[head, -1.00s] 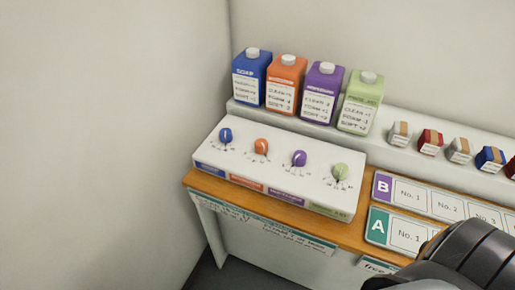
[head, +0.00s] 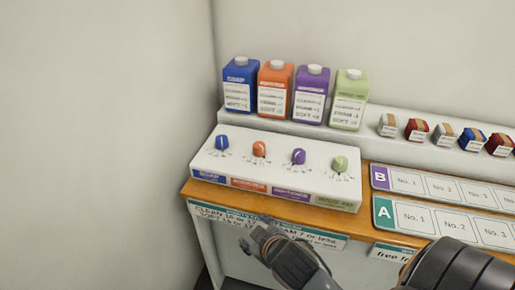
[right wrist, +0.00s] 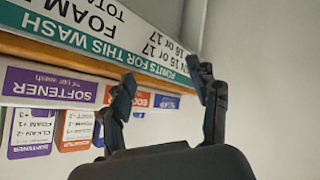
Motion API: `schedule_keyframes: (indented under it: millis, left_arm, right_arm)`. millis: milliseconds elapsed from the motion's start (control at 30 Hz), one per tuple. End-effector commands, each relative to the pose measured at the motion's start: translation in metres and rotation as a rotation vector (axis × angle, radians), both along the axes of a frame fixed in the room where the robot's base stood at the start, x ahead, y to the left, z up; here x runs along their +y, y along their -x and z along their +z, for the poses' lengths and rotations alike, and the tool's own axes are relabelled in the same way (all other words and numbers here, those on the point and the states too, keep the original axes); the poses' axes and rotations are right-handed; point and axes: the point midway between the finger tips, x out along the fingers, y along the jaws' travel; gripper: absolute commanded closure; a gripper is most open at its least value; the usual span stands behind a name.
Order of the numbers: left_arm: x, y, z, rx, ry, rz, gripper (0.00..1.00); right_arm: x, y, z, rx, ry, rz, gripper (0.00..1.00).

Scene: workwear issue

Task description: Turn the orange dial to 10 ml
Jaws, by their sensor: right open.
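The orange dial (head: 259,149) stands on the white dosing panel (head: 325,190), second from the left, between the blue dial (head: 222,142) and the purple dial (head: 298,156). Its scale marks are too small to read. My right gripper (head: 256,232) is open and empty, in front of and below the panel's front edge, apart from the dial. My left gripper is not in view.
A green dial (head: 340,164) is at the panel's right. Blue, orange, purple and green cartons stand on the shelf (head: 285,124) behind. Several small wrapped blocks lie farther right. Lettered trays A (head: 384,213) and B (head: 381,178) lie right of the panel. A wall is at left.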

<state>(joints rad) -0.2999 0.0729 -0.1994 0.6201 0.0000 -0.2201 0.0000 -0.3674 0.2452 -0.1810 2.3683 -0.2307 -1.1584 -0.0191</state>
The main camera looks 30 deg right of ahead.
Motion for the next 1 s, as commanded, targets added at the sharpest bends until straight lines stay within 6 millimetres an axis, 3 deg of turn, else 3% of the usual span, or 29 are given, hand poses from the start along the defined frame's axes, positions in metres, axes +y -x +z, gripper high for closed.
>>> schedule_keyframes:
  millis: [33, 233, 367, 500, 633, 733, 833, 933, 1000]
  left_arm:
    - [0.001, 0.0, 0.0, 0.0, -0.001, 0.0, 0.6]
    - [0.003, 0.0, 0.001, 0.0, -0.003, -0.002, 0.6]
    - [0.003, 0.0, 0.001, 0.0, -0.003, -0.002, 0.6]
    - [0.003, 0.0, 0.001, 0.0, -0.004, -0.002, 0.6]
    - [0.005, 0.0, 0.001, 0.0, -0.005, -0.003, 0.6]
    - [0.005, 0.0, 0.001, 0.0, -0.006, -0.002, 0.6]
    - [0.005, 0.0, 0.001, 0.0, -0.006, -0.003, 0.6]
    - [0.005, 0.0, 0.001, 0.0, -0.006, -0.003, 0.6]
    - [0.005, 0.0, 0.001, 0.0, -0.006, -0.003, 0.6]
  right_arm:
    - [-0.002, -0.017, 0.013, -0.066, 0.038, 0.022, 0.4]
    - [-0.001, -0.078, 0.076, -0.358, 0.202, 0.13, 0.4]
    - [0.012, -0.116, 0.139, -0.612, 0.37, 0.252, 0.4]
    - [0.047, -0.145, 0.221, -0.946, 0.642, 0.47, 0.4]
    - [0.091, -0.149, 0.269, -1.203, 0.937, 0.739, 0.4]
    - [0.117, -0.146, 0.279, -1.331, 1.173, 0.979, 0.4]
    - [0.126, -0.145, 0.27, -1.379, 1.412, 1.249, 0.4]
    - [0.112, -0.151, 0.249, -1.325, 1.639, 1.54, 0.4]
    - [0.086, -0.157, 0.233, -1.223, 1.774, 1.752, 0.4]
